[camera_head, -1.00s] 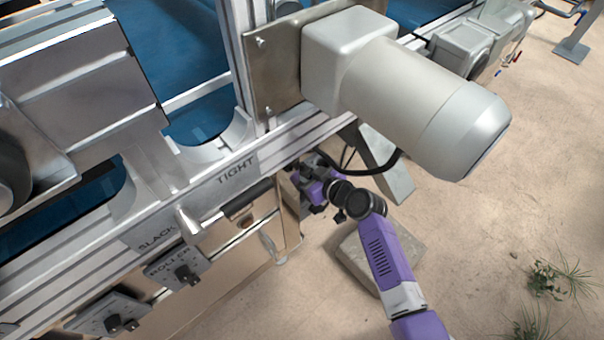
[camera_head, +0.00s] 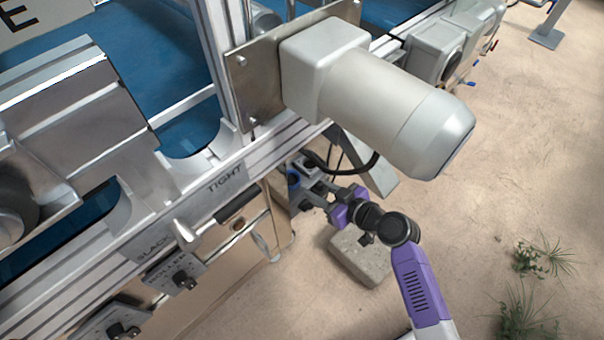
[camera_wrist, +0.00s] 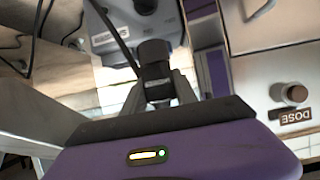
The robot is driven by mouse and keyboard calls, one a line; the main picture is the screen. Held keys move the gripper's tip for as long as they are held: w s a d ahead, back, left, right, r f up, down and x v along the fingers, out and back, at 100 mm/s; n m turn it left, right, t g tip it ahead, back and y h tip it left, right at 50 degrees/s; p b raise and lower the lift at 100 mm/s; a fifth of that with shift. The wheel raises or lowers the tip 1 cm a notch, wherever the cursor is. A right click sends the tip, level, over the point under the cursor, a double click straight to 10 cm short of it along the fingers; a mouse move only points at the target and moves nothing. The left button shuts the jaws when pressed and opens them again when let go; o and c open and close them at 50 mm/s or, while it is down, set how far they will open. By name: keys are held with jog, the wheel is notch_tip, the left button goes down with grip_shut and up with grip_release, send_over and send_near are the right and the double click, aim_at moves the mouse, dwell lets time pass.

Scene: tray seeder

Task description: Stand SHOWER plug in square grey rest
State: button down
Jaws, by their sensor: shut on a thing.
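My gripper (camera_head: 310,184) is low beside the machine's side, below the big motor. In the wrist view its fingers (camera_wrist: 159,94) are shut on a dark, round plug (camera_wrist: 155,52) with a narrower banded lower part. The plug's far end lies against, or just in front of, a grey-blue box (camera_wrist: 105,40); I cannot tell if they touch. In the head view the plug is too small to make out clearly. Its name is not readable. I cannot pick out a square grey rest for certain in either view.
A grey motor (camera_head: 385,110) overhangs my gripper, with a black cable (camera_head: 350,172) below it. A rough grey block (camera_head: 360,256) lies on the floor under my arm. The machine's panel with knobs (camera_head: 183,280) is at left. A DOSE knob (camera_wrist: 294,94) shows at right.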

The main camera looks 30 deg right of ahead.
jog(key=s+d, duration=0.2)
jog(key=s, duration=0.4)
jog(key=w+a, duration=0.3)
jog(key=w, duration=0.7)
jog(key=shift+w+a+b, duration=0.25)
jog(key=shift+b, duration=0.2)
dwell(0.5)
